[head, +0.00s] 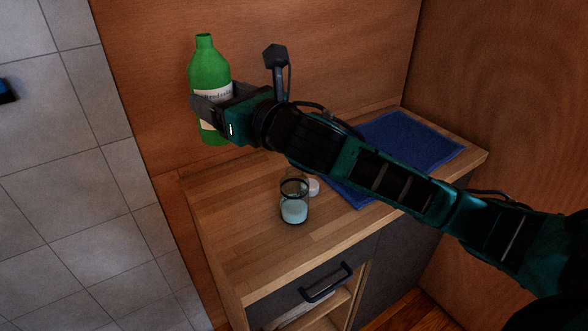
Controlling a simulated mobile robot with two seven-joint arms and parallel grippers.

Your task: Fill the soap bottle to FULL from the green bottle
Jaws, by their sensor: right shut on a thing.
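The green bottle (209,68) has a pale label and an open-looking neck. My right gripper (212,106) is shut around its middle and holds it nearly upright, above the back left of the wooden counter. The soap bottle (294,205) is a small clear container with a dark ring near its top. It stands upright on the counter, to the right of and below the green bottle, with pale blue liquid in its lower part. A small white round thing (313,187), perhaps a cap, lies just behind it. My left gripper is not in view.
The wooden counter (225,235) is clear at left and front. A blue cloth (400,145) lies on its right part, partly behind my right arm. A drawer with a black handle (328,284) is below. Wooden walls stand behind and at right; a tiled wall is left.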

